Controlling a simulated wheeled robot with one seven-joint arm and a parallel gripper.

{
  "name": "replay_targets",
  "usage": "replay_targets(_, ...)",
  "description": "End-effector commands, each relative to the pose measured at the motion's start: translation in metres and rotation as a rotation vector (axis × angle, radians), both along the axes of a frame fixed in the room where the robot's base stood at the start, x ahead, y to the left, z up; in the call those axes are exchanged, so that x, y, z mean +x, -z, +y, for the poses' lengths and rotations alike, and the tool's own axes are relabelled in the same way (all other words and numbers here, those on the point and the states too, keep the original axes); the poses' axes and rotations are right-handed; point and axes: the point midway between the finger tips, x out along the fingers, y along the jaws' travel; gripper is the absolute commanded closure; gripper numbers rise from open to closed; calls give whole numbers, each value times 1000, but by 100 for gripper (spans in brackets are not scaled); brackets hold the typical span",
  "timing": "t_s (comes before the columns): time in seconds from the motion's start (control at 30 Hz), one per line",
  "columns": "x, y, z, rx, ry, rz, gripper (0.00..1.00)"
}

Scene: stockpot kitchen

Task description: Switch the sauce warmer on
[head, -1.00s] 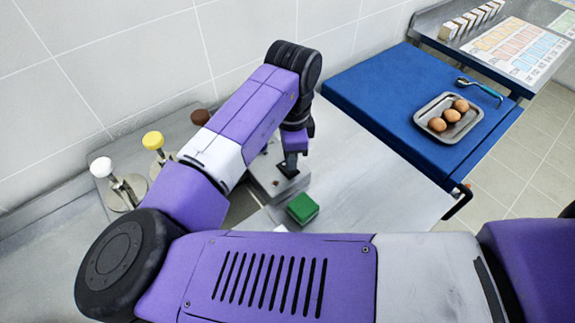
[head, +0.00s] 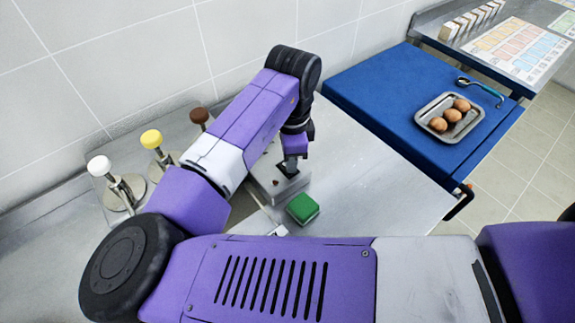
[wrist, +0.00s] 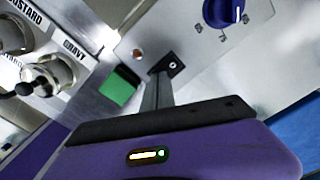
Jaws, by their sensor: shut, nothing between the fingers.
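The sauce warmer's grey metal control box (head: 270,186) stands on the steel counter, partly hidden by my arm. In the wrist view its panel (wrist: 195,50) carries a blue knob (wrist: 224,12), a small orange-brown lamp (wrist: 138,54) and a black square switch (wrist: 173,64) with a light metal centre. I cannot tell whether the lamp is lit. My gripper (wrist: 158,82) is shut and empty, its fingertips close beside the switch; whether they touch it is unclear. In the head view my gripper (head: 291,168) points down over the box.
A green block (head: 302,207) lies just in front of the box. White (head: 99,166), yellow (head: 151,139) and brown (head: 199,116) topped pumps stand left. A blue-topped table (head: 370,110) at right holds a tray (head: 424,124) of three eggs. Counter right of the box is clear.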

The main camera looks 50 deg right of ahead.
Motion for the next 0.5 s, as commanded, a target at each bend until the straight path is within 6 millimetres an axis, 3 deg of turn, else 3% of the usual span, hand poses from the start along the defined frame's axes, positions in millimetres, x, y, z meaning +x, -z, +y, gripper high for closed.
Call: replay_targets(0.5, 0, 2, 0, 1, 0, 1, 100)
